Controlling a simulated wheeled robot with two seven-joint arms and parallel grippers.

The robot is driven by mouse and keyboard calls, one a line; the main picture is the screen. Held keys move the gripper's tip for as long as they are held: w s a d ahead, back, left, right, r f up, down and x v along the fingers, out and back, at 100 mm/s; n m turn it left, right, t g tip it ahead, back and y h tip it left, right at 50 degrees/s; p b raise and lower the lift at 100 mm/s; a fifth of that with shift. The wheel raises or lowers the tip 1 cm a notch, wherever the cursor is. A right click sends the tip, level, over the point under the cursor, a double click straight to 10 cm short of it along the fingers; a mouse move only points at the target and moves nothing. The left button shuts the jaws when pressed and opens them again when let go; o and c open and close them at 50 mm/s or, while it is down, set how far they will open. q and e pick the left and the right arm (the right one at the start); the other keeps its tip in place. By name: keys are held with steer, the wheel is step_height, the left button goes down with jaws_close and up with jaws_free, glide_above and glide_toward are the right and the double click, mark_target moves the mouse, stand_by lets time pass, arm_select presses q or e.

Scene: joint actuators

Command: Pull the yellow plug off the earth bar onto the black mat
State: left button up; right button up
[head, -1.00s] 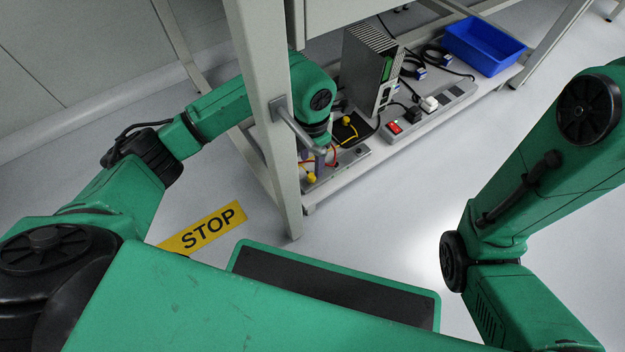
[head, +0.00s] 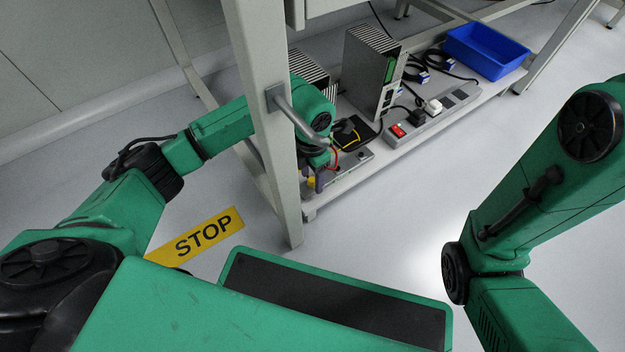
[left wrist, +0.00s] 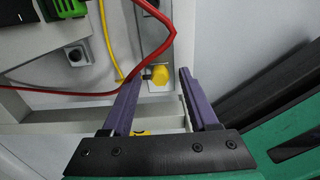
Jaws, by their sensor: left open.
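The yellow plug (left wrist: 159,75) shows in the left wrist view at the end of a grey bar (left wrist: 150,32), which looks like the earth bar. In the head view the plug (head: 311,182) is partly hidden by my left gripper. My left gripper (left wrist: 160,80) is open, with its purple fingers on either side of the plug; I cannot tell whether they touch it. It also shows in the head view (head: 319,176) at the shelf's near end. The black mat (head: 366,131) lies on the shelf behind it, partly covered by my arm. My right gripper is out of view.
A grey bench leg (head: 263,120) with a handle (head: 294,116) stands close to my left arm. A red cable (left wrist: 105,92) curves beside the plug. A finned unit (head: 370,75), a power strip (head: 432,110) and a blue bin (head: 487,50) occupy the shelf.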

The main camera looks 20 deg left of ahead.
mark_target(312, 179)
arm_select(q)
steer(key=shift+p, duration=0.3)
stand_by(0.5)
steer(key=shift+c, duration=0.3)
jaws_close()
stand_by(1.1)
steer(key=shift+r, duration=0.15)
steer(key=shift+r+p, duration=2.65)
steer(key=shift+r, duration=0.25)
